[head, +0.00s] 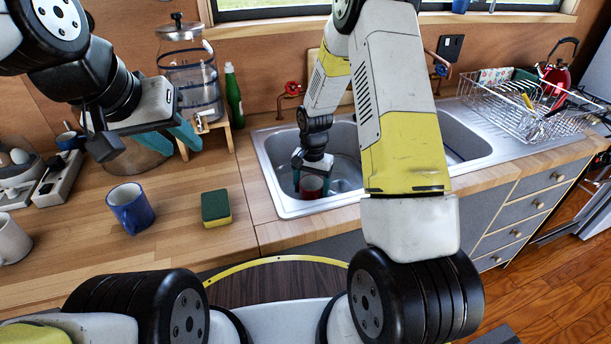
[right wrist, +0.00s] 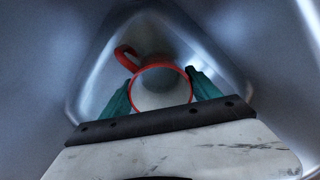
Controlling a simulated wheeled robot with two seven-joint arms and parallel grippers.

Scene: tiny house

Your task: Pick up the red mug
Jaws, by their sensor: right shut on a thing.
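The red mug (head: 311,187) is in the left basin of the sink, below my right gripper (head: 311,176). In the right wrist view the mug (right wrist: 160,87) shows its red rim, pale inside and red handle at the upper left. My right gripper (right wrist: 162,95) has its teal fingers on both sides of the mug and is shut on it. The mug's base is hidden, so I cannot tell whether it touches the basin floor. My left gripper (head: 150,135) is over the left counter, with no object seen in it; its jaws are partly hidden.
A blue mug (head: 131,207) and a sponge (head: 216,207) stand on the wooden counter left of the sink (head: 290,208). A glass dispenser (head: 190,70) and a green bottle (head: 233,95) stand behind. A wire dish rack (head: 525,105) is right of the sink.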

